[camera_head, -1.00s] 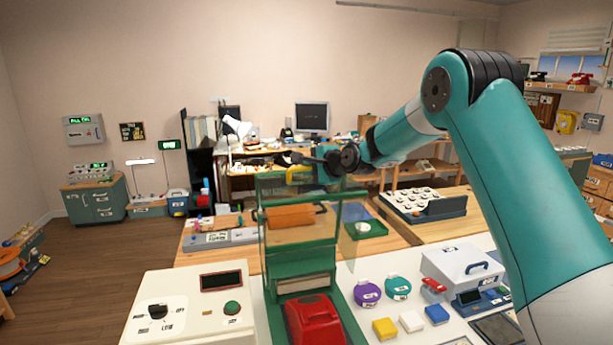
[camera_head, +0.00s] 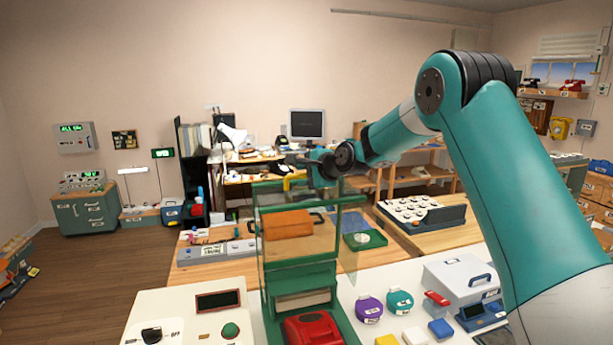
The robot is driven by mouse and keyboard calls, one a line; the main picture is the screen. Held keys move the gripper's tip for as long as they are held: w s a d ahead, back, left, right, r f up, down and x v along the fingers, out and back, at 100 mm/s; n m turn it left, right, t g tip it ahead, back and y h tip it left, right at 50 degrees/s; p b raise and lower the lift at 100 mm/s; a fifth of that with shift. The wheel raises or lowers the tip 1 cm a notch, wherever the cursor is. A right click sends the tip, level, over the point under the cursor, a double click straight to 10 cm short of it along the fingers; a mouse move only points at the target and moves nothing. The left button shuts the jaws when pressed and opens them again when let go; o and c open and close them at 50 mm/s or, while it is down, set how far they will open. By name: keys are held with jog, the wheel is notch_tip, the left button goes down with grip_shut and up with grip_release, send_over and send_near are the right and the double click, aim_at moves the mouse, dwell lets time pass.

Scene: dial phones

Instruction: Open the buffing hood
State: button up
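The buffing hood (camera_head: 258,235) is a clear box with green edges on a green base, standing on the white bench.
A cream control box (camera_head: 180,303) with a dial and green button stands left of the hood. Purple (camera_head: 369,308) and teal (camera_head: 399,302) round items, coloured blocks and a white case (camera_head: 458,276) stand right.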

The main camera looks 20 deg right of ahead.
jog(key=shift+s+d+f, duration=0.1)
jog(key=shift+d+f, duration=0.15)
jog(key=shift+f, duration=0.05)
jog(key=shift+s+d, duration=0.1)
jog(key=shift+s, duration=0.05)
jog(key=b+v, duration=0.7)
jog(key=v, duration=1)
jog(key=shift+a+r, duration=0.25)
jog(key=shift+r, duration=0.05)
jog(key=s+a+f+n+g+y+b, duration=0.1)
jog(key=s+a+f+n+g+b, duration=0.15)
jog(key=s+a+f+n, duration=0.55)
jog(key=s+a+f+n+g+y+b, duration=0.15)
jog(key=s+a+f+n+g, duration=0.35)
jog(key=a, duration=0.5)
jog(key=s+a+f+n+g+h+b, duration=0.1)
jog(key=s+f+n, duration=0.3)
jog(key=s, duration=0.6)
jog(key=s+a+f+n+g+h+b, duration=0.1)
jog(key=s+a+f+n+g, duration=0.2)
jog(key=s+n, duration=0.3)
jog(key=s+f, duration=0.1)
jog(key=s, duration=0.3)
jog(key=shift+s+f+n+b, duration=0.25)
jog(key=shift+f+n+b, duration=0.1)
jog(key=shift+n+b, duration=0.05)
